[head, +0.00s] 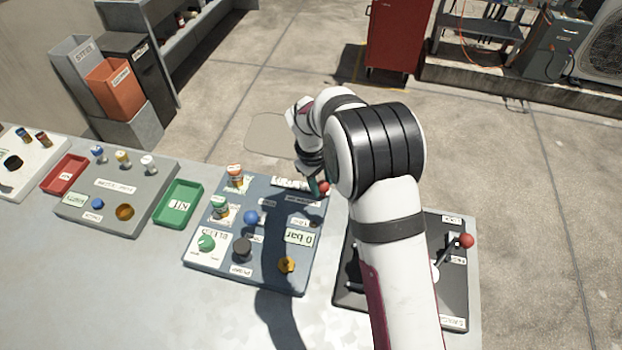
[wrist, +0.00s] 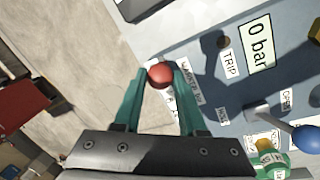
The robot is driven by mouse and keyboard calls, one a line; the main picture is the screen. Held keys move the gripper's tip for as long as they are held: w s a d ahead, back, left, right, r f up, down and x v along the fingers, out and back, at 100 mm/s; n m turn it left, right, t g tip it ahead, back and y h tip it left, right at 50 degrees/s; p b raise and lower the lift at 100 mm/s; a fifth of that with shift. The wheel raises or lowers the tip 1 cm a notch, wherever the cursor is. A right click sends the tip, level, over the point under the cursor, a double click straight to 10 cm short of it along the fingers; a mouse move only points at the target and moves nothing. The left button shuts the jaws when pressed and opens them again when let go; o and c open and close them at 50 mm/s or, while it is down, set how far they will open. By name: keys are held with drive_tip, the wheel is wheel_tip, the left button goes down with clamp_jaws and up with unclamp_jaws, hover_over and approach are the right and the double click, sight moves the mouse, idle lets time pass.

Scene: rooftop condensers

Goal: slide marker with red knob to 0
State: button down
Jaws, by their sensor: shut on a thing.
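The red knob (head: 324,188) of the marker is at the far right corner of the blue-grey panel (head: 215,262) in the head view. In the wrist view the red knob (wrist: 160,74) sits between the two green fingertips. My gripper (wrist: 160,80) is shut on it. In the head view my gripper (head: 318,184) is partly hidden by my own arm. A white scale strip (head: 290,184) runs along the panel's far edge beside the knob. Its numbers and the marker's pointer are too small or hidden to read.
The panel also carries a blue knob (head: 251,217), a black knob (head: 242,249), a green dial (head: 206,243) and a "0 bar" display (head: 299,237). A black panel with a red-ball lever (head: 466,240) lies to the right. A green tray (head: 178,205) lies to the left.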

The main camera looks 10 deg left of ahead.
drive_tip(key=shift+d, duration=0.35)
drive_tip(key=shift+c, duration=2.4)
unclamp_jaws()
drive_tip(key=shift+a+r, duration=0.1)
wheel_tip(320, 180, up, 15)
drive_tip(key=s+a, duration=0.1)
drive_tip(key=s, duration=0.1)
drive_tip(key=shift+s+a+r, duration=0.15)
drive_tip(key=shift+s+a, duration=0.15)
drive_tip(key=shift+d, duration=0.1)
